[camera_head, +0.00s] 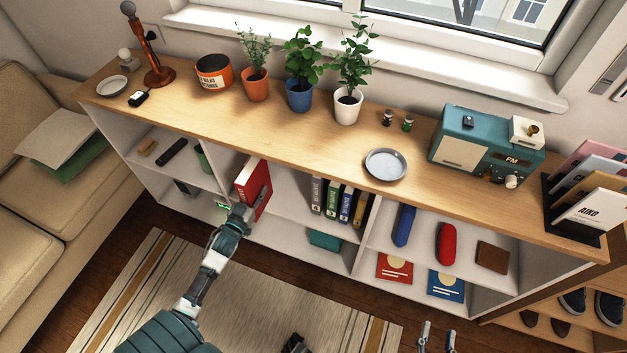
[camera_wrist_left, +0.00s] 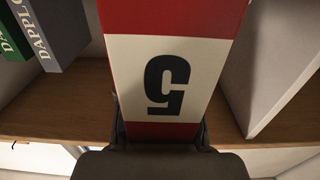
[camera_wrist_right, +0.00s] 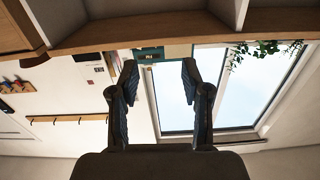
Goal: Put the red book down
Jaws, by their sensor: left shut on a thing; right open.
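The red book (camera_head: 256,189) has red and white covers and is at the front of the open upper-middle compartment of the low shelf unit, close to its left divider. Its red and white spine with a black 5 fills the middle of the left wrist view (camera_wrist_left: 166,80). My left gripper (camera_head: 241,213) is shut on the book's near edge. The book is upright and slightly tilted; I cannot tell whether it touches the shelf board. My right gripper (camera_wrist_right: 157,85) is open and empty in the right wrist view.
Several upright books (camera_head: 338,200) stand further right in the same compartment, with free room between. The wooden top (camera_head: 310,140) holds plants, a plate (camera_head: 386,164) and a teal radio (camera_head: 484,145). A grey divider (camera_wrist_left: 268,70) stands close beside the red book.

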